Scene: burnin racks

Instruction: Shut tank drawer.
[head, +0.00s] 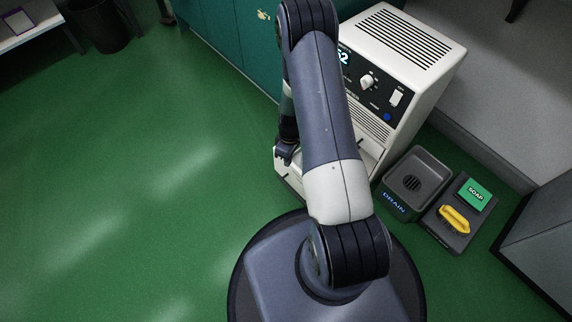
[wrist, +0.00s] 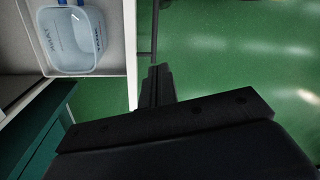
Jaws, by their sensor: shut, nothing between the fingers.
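The white dehumidifier (head: 420,45) stands behind my arm in the head view. Its tank drawer (head: 292,180) is pulled out at the bottom front; my arm hides much of it. In the wrist view the drawer (wrist: 117,40) fills the upper left, with a clear bluish tank (wrist: 75,45) inside it. My gripper (head: 282,158) is low by the drawer's outer end. In the wrist view its fingers (wrist: 158,75) are shut and empty, just beside the drawer's edge. I cannot tell whether they touch it.
Teal cabinets (head: 225,35) line the back. A dark bin (head: 98,25) is far left. The green floor at left is clear.

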